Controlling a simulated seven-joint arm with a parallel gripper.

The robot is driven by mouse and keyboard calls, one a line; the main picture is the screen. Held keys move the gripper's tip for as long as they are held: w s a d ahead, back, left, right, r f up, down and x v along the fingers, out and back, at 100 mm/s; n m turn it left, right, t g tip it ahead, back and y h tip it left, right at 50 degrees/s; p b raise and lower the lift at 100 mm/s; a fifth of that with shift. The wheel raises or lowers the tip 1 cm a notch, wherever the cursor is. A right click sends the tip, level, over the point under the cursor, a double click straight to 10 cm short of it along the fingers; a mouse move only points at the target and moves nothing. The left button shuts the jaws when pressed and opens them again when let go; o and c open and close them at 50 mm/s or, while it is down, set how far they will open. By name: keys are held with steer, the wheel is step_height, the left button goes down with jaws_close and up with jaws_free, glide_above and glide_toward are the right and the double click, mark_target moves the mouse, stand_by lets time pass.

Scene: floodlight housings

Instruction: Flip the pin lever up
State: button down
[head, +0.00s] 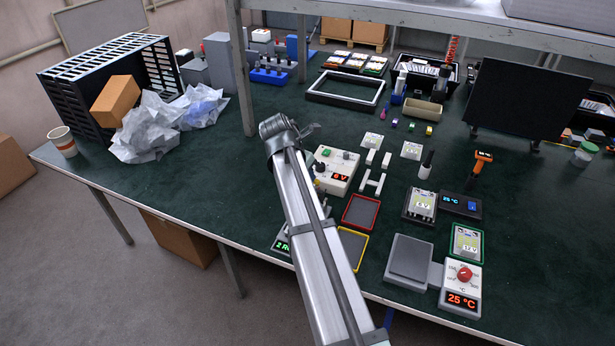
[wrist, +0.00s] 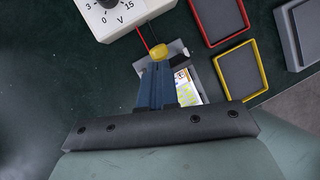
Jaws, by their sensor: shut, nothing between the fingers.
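In the wrist view my gripper (wrist: 157,68) shows as two blue-grey fingers, shut together and empty. A yellow rounded knob (wrist: 158,51), apparently the end of the pin lever, sits right at the fingertips. I cannot tell whether they touch or how far the lever is tilted. The knob is over a grey fixture (wrist: 178,47), partly hidden under my fingers. A board with a white and yellow label (wrist: 188,88) shows beside the fingers. In the head view my own arm hides the gripper and the lever; a green-lit display (head: 282,247) shows at the arm's left edge.
A white box with a voltage dial (wrist: 112,10) stands just above the fixture, with red and dark leads between them. It shows in the head view (head: 338,157). Red (wrist: 193,10) and yellow (wrist: 222,84) rimmed trays lie to the right. The table left of the fixture is clear.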

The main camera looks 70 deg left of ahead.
steer(key=shift+r, duration=0.4)
steer(key=shift+r, duration=0.15)
steer(key=w+v, duration=0.1)
steer(key=v, duration=0.8)
steer(key=shift+a+r, duration=0.55)
steer(key=shift+a, duration=0.15)
